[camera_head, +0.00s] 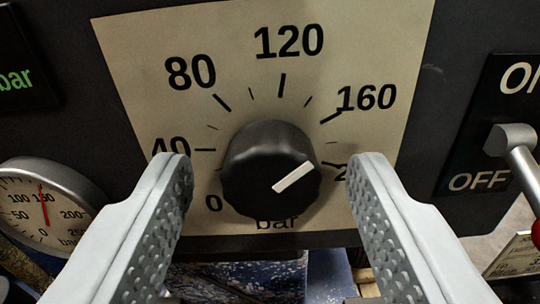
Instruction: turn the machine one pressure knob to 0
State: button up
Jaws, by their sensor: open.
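The black round pressure knob (262,150) sits in the middle of a beige dial plate (130,40) marked 0, 40, 80, 120, 160 and a partly hidden number beginning with 2, with "bar" below. The knob's white pointer line (296,177) lies on its right side and points right and slightly up, toward the mark by the partly hidden number. My gripper (270,162) is open. Its grey fingers stand on the left and right of the knob, with a gap on each side in the picture. The left finger partly covers the 40, and the right one the highest number.
A round pressure gauge (14,170) with a red needle near 150 is at the left. An ON/OFF switch with a grey lever (513,138) and red tip is at the right. A dark display (20,75) reading "bar" is at the upper left.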

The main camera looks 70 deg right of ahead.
jog(key=c, duration=1)
